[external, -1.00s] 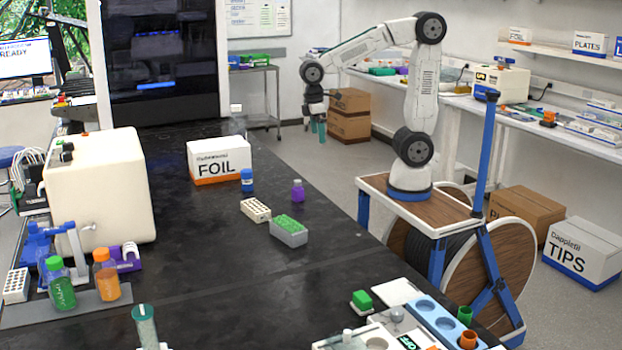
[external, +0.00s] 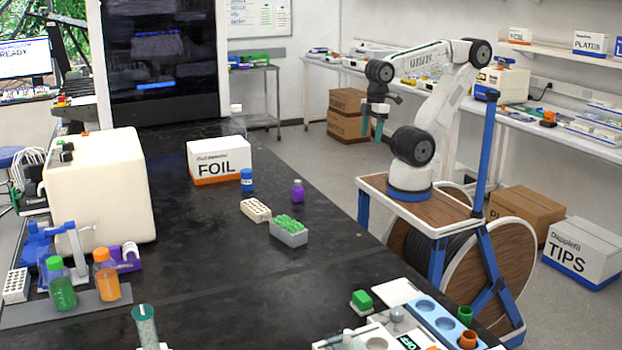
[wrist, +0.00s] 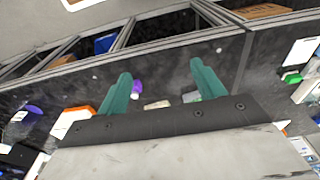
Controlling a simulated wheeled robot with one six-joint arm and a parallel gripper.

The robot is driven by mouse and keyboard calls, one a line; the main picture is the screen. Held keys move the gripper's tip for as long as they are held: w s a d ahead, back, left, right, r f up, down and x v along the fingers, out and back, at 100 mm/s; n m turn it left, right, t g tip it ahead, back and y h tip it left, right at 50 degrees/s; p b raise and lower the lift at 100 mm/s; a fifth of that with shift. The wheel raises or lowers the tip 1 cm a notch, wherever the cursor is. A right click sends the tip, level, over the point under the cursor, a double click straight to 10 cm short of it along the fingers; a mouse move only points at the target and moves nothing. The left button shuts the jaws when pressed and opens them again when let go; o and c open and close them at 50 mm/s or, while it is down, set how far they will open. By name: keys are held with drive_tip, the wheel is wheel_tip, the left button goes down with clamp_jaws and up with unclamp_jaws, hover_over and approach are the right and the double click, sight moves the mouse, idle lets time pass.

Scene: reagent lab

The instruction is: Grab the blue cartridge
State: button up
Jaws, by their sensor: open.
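My gripper (external: 372,126) hangs in the air beside the black bench, to its right, with its green fingers pointing down. In the wrist view my gripper (wrist: 160,80) has its two green fingers spread apart, with nothing held between them. No object is clearly recognisable as a blue cartridge.
The FOIL box (external: 219,160), a purple bottle (external: 298,191), a white rack (external: 255,210) and a grey rack with green tubes (external: 289,234) stand on the bench (external: 200,270). Trays fill its near right end. Brown boxes (external: 348,127) stand on the floor behind my gripper.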

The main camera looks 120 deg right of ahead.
sight(249, 170)
drive_tip(key=w+d+f+m+t+h, duration=0.1)
drive_tip(key=w+d+f+t, duration=0.15)
drive_tip(key=w, duration=0.55)
drive_tip(key=w+d+f+m+t, duration=0.1)
drive_tip(key=w+d+f, duration=0.1)
drive_tip(key=w+d, duration=0.35)
drive_tip(key=w+d+f+m+t+h, duration=0.1)
drive_tip(key=w+d+f+t, duration=0.15)
drive_tip(key=w, duration=0.75)
drive_tip(key=w+d+f+m+t+h, duration=0.1)
drive_tip(key=w+d+f, duration=0.3)
drive_tip(key=d, duration=0.3)
drive_tip(key=w+d+f+m+t+h, duration=0.1)
drive_tip(key=w+d+f+h, duration=0.1)
drive_tip(key=w+d+f, duration=0.3)
drive_tip(key=w+d+f+m+t+h, duration=0.1)
drive_tip(key=w+d+f, duration=0.3)
drive_tip(key=d, duration=0.6)
drive_tip(key=shift+w+d+f+m+t+h, duration=0.2)
drive_tip(key=shift+f+m+t+h, duration=0.2)
drive_tip(key=shift+f+h, duration=0.25)
drive_tip(key=shift+r, duration=0.15)
drive_tip(key=c, duration=1.1)
